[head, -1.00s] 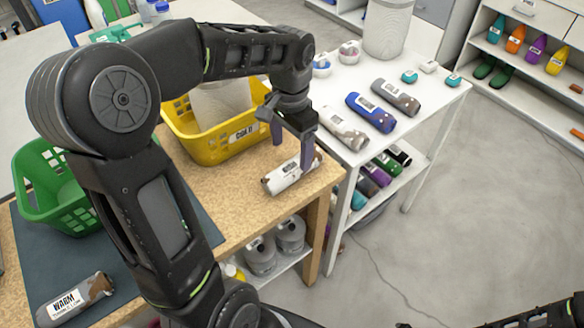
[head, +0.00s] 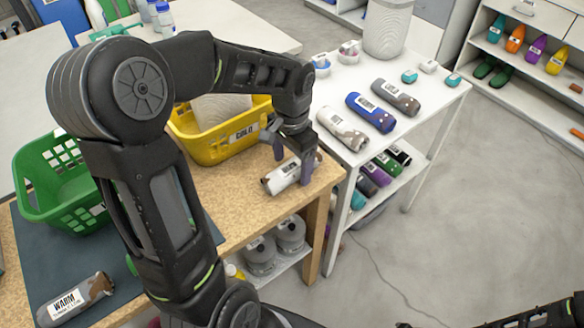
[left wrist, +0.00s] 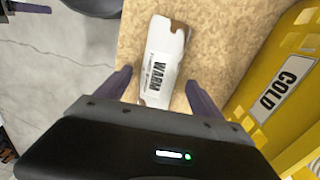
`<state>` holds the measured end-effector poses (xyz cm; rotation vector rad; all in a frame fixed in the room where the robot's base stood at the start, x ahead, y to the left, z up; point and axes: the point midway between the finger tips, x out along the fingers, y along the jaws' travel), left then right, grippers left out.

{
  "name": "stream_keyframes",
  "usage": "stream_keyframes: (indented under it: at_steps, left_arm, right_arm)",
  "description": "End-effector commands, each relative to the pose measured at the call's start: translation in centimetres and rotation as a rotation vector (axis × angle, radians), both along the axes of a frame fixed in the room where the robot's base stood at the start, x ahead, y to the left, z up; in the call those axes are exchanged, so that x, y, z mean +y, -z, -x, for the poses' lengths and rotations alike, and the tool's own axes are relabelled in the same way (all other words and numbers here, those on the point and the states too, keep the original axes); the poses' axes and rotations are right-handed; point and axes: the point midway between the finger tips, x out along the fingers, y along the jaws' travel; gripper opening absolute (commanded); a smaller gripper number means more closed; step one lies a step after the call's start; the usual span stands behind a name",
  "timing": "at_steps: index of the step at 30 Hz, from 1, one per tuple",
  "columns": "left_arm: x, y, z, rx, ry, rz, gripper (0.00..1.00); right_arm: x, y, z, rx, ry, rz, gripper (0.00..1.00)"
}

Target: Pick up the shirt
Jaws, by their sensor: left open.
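A rolled white shirt with brown patches and a WARM label (head: 283,178) lies on the wooden table near its right edge. My left gripper (head: 292,170) is open directly over it, pointing down. In the left wrist view the shirt (left wrist: 161,62) lies lengthwise between the two spread fingers of the left gripper (left wrist: 158,80), with a gap on each side.
A yellow basket labelled COLD (head: 222,148) stands close behind the gripper. A green basket (head: 45,205) stands at the left. A white table (head: 400,140) at the right holds several rolled shirts.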

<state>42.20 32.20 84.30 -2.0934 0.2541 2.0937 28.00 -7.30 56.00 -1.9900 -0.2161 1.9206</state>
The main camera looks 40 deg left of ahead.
Motion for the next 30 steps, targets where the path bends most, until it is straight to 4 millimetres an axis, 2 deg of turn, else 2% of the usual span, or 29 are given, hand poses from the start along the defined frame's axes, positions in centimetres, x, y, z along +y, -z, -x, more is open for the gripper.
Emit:
stream_keyframes:
  at_steps: [2,28,30]
  left_arm:
    - [0.01,-0.02,-0.01,0.000,0.000,0.000,0.76]
    - [0.00,-0.01,0.00,0.000,0.000,0.000,0.05]
    - [0.00,-0.03,-0.02,-0.001,0.000,0.000,0.05]
  right_arm:
    - [0.00,0.00,0.00,0.000,0.000,0.000,0.36]
    - [0.00,0.00,0.00,0.000,0.000,0.000,0.36]
    - [0.00,0.00,0.00,0.000,0.000,0.000,0.36]
